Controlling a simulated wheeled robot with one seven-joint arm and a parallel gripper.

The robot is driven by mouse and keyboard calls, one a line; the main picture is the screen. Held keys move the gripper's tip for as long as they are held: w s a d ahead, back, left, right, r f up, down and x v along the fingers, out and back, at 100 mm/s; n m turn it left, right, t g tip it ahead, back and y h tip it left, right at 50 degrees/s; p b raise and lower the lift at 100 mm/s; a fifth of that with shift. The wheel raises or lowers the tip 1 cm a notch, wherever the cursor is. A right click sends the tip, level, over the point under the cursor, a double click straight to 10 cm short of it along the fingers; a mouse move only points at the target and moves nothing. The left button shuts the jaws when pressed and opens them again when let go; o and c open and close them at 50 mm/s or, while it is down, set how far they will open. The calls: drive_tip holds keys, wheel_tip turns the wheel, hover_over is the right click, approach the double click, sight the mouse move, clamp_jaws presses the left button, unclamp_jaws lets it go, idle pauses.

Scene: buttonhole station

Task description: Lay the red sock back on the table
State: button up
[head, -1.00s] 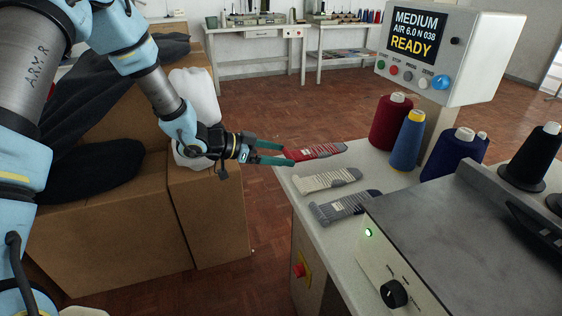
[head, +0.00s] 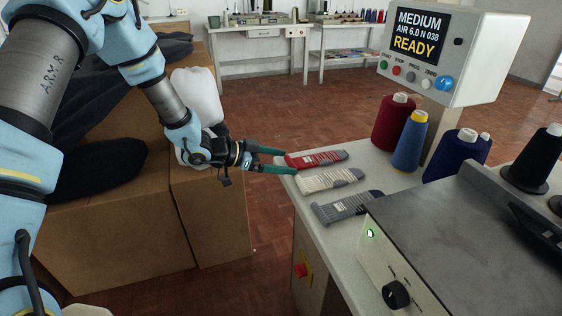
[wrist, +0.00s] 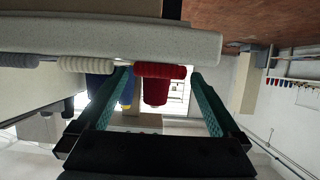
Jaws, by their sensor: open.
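The red sock (head: 318,158), with a grey toe, lies flat on the pale table (head: 300,205) near its left edge, behind a cream sock (head: 328,181) and a grey sock (head: 348,207). My gripper (head: 291,160) is open at the red sock's left, cuff end, its green fingers spread and holding nothing. In the wrist view, the red cuff (wrist: 160,71) shows in the gap between the fingertips (wrist: 158,79), clear of both. The picture is upside down there, with the table edge (wrist: 110,38) across the top.
Thread cones in red (head: 392,125), blue (head: 409,142) and dark blue (head: 456,157) stand right of the socks. Cardboard boxes (head: 120,235) stand left of the table, with floor between.

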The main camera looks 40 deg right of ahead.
drive_tip(key=b+v, duration=0.1)
drive_tip(key=v, duration=1.1)
drive_tip(key=w+a+r+n+t+y, duration=0.1)
drive_tip(key=w+a+n+t+y, duration=0.1)
drive_tip(key=w+a+n+t, duration=0.65)
drive_tip(key=w+a+r+n+t+y, duration=0.2)
drive_tip(key=w+a+y, duration=0.4)
drive_tip(key=a, duration=0.6)
drive_tip(key=s+a+r+n+y, duration=0.1)
drive_tip(key=s+a+n+y, duration=0.15)
drive_tip(key=a, duration=0.35)
drive_tip(key=s+a+n+y, duration=0.1)
drive_tip(key=a+n, duration=0.2)
drive_tip(key=a, duration=0.4)
drive_tip(key=s+a+r+n+g, duration=0.1)
drive_tip(key=s+a+n+g, duration=0.3)
drive_tip(key=s, duration=0.7)
drive_tip(key=shift+a+n+y, duration=0.45)
drive_tip(key=shift+a+n, duration=0.05)
drive_tip(key=shift+a, duration=0.1)
drive_tip(key=shift+r, duration=0.25)
